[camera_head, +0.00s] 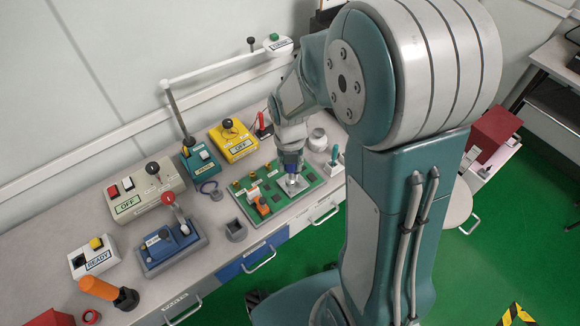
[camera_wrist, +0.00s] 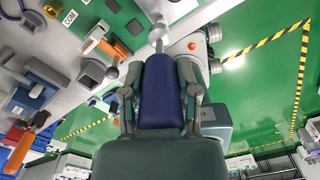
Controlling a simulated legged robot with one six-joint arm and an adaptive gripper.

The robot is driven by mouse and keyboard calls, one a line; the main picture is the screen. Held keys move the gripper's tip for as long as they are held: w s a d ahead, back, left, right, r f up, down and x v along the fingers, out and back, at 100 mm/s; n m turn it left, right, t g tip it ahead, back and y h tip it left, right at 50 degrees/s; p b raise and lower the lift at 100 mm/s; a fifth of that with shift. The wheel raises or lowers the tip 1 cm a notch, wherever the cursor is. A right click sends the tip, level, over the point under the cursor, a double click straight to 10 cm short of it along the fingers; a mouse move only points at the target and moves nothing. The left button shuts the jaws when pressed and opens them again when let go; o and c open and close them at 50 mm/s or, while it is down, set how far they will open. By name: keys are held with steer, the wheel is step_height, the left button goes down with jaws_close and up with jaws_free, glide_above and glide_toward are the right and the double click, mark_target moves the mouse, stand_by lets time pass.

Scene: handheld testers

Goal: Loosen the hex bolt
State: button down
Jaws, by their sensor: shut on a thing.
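My gripper (camera_head: 291,152) is shut on a blue-handled tool (camera_head: 292,168) over the right part of a green board (camera_head: 313,181). In the wrist view the blue handle (camera_wrist: 162,95) lies between both fingers of my gripper (camera_wrist: 159,82), and a silvery shaft (camera_wrist: 157,36) sticks out beyond it. The tool stands about upright over a pale metal plate (camera_head: 297,186) on the board. The hex bolt cannot be made out; the tool and gripper cover that spot. Whether the tool's tip touches anything cannot be told.
An orange part (camera_head: 262,205) sits on the board left of the tool. A yellow box with a black knob (camera_head: 232,139), a teal box (camera_head: 200,158) and a grey socket (camera_head: 236,230) stand nearby. A white round container (camera_head: 318,139) stands close behind my gripper at right.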

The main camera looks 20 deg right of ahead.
mark_target(292, 180)
steer(key=shift+r, duration=0.25)
steer(key=m, duration=0.6)
steer(key=shift+r, duration=0.15)
steer(key=m, duration=0.6)
steer(key=shift+r, duration=0.15)
steer(key=m, duration=0.6)
steer(key=shift+d+r+m, duration=0.1)
steer(key=shift+r+m, duration=0.1)
steer(key=shift+m, duration=0.2)
steer(key=m, duration=0.5)
steer(key=shift+r, duration=0.1)
steer(key=shift+s, duration=0.1)
steer(key=shift+f, duration=2.1)
steer(key=shift+f, duration=1)
